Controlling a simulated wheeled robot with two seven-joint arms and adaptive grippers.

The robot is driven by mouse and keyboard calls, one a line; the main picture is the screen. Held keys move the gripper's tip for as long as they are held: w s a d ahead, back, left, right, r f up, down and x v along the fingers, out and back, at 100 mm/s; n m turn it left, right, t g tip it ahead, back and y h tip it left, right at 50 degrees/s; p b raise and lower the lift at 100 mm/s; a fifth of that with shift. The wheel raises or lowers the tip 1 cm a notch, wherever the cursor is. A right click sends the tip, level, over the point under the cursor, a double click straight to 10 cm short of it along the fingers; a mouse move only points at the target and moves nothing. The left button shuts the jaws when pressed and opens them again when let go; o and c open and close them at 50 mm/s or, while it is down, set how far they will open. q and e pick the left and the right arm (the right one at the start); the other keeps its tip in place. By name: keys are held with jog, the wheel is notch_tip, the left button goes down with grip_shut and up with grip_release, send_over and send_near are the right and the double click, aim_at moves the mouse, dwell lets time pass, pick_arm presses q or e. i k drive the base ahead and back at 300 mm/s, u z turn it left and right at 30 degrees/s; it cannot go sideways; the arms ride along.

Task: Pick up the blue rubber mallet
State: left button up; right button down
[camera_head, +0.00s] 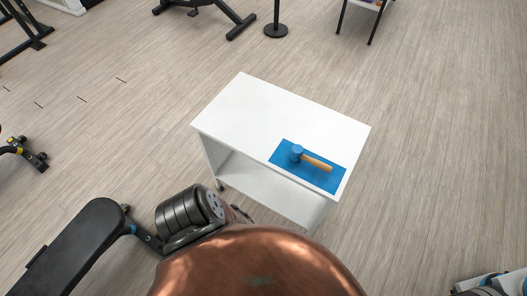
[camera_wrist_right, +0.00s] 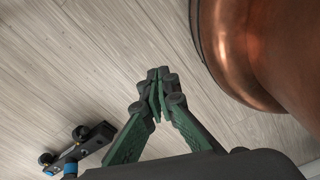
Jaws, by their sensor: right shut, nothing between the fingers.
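The blue rubber mallet (camera_head: 316,162) lies on its side on a blue mat (camera_head: 330,180). Its blue head (camera_head: 296,152) points to the left and its orange-brown handle runs to the lower right. The mat lies at the near right corner of a white cart top (camera_head: 262,107). My right gripper (camera_wrist_right: 160,88) shows in the right wrist view, with its green fingers shut and empty above the wooden floor. The mallet is not in that view, so the gripper is away from it. My left gripper is in neither view.
The cart has a lower shelf (camera_head: 262,188) and castors. A black bench (camera_head: 77,246) and a stack of dark weight plates (camera_head: 187,212) stand at the near left. A black post base (camera_head: 276,30) stands behind. The rest of the cart top is clear.

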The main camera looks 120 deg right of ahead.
aim_at(298, 150)
jog(key=u, duration=4.6)
